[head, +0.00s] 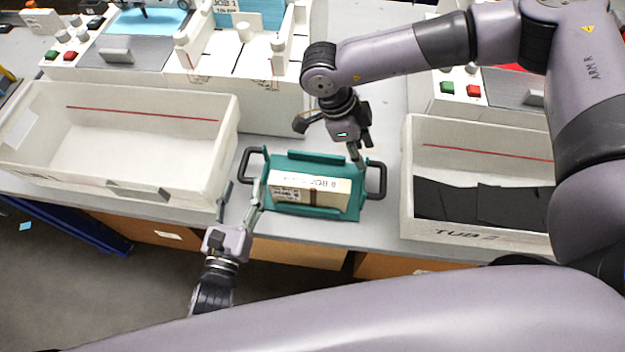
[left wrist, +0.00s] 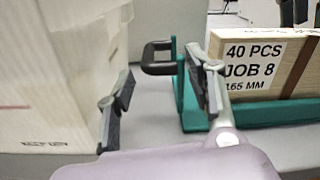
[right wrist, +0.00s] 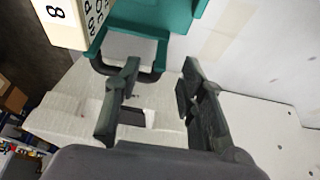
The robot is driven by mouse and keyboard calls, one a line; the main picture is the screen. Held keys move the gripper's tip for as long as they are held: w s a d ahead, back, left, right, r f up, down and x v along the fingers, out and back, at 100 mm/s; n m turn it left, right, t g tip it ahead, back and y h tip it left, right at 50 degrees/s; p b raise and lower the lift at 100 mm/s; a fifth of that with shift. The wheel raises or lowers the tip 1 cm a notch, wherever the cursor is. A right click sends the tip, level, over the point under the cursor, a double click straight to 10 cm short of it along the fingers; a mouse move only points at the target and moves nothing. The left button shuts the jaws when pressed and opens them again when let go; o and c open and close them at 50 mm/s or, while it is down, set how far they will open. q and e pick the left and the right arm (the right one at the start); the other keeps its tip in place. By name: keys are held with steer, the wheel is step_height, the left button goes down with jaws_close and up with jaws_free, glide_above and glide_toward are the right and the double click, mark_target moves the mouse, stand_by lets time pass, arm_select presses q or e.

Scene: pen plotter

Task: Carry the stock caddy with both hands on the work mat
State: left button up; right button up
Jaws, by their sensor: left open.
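The teal stock caddy (head: 290,158) stands on the grey bench, with a black handle at its left end (head: 251,165) and another at its right end (head: 377,180). It carries a box block (head: 325,190) labelled "JOB 8". My left gripper (head: 241,190) is open at the caddy's front left. In the left wrist view its fingers (left wrist: 165,88) are apart, with the left handle (left wrist: 157,60) ahead between them. My right gripper (head: 358,150) is over the caddy's right end. In the right wrist view its fingers (right wrist: 160,80) are apart, the right handle (right wrist: 125,68) near the left fingertip. I cannot make out the work mat.
A white tub (head: 120,188) stands close left of my left gripper. Another white tub (head: 470,238) holding dark sheets stands to the right. White machines (head: 245,75) stand behind the caddy. The bench's front edge runs close in front of the caddy.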

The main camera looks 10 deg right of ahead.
mark_target(367, 161)
arm_select(q)
steer(key=shift+x, duration=1.1)
arm_select(e)
steer(key=shift+x, duration=2.65)
steer(key=shift+c, duration=0.2)
arm_select(q)
steer(key=c, duration=0.8)
arm_select(e)
steer(key=c, duration=0.8)
arm_select(q)
jaws_close()
arm_select(e)
jaws_close()
steer(key=shift+r, duration=0.1)
